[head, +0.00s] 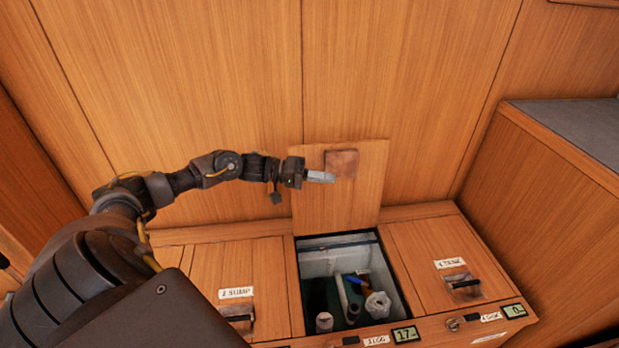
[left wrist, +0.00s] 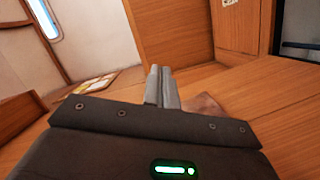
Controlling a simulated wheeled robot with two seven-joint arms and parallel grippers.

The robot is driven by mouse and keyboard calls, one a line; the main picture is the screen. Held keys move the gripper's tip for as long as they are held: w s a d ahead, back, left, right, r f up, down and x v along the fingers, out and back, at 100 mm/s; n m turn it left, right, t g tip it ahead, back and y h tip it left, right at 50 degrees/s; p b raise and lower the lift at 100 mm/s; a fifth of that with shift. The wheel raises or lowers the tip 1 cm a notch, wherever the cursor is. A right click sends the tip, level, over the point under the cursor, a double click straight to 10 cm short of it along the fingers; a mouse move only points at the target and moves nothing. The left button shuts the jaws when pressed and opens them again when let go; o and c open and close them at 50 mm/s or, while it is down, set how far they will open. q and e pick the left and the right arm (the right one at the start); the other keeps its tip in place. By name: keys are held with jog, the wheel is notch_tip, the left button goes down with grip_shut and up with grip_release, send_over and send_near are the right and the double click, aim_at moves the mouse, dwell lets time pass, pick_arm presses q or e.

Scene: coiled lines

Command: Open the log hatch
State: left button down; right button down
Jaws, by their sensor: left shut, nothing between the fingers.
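The log hatch lid (head: 362,205) stands raised, leaning near the wooden wall behind the middle opening. A darker brown square patch (head: 343,162) is on its upper face. The open compartment (head: 340,262) below it has pale walls and a label (head: 376,340) on its front edge that seems to read LOG. My left gripper (head: 328,177) is shut and empty in front of the lid, beside the patch; I cannot tell if it touches. Its closed fingers show in the left wrist view (left wrist: 163,88), with a brown patch (left wrist: 206,103) beyond. My right gripper is out of view.
Inside the compartment are a blue-handled item (head: 357,280), a clear plastic-looking item (head: 378,305) and a pinkish-topped cylinder (head: 324,322). The sump hatch (head: 237,265) at left and the tank hatch (head: 435,250) at right are closed. A grey-topped bench (head: 580,130) stands at right.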

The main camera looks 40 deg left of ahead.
pick_arm(q)
jog(key=shift+s+d+f, duration=0.1)
jog(key=shift+d+f, duration=0.25)
jog(key=shift+d, duration=0.55)
jog(key=shift+s+d+f, duration=0.1)
jog(key=shift+d+f, duration=0.3)
jog(key=shift+d, duration=0.45)
jog(key=shift+s+d+f, duration=0.1)
jog(key=shift+d+f, duration=0.25)
jog(key=shift+d, duration=0.55)
jog(key=shift+a, duration=0.1)
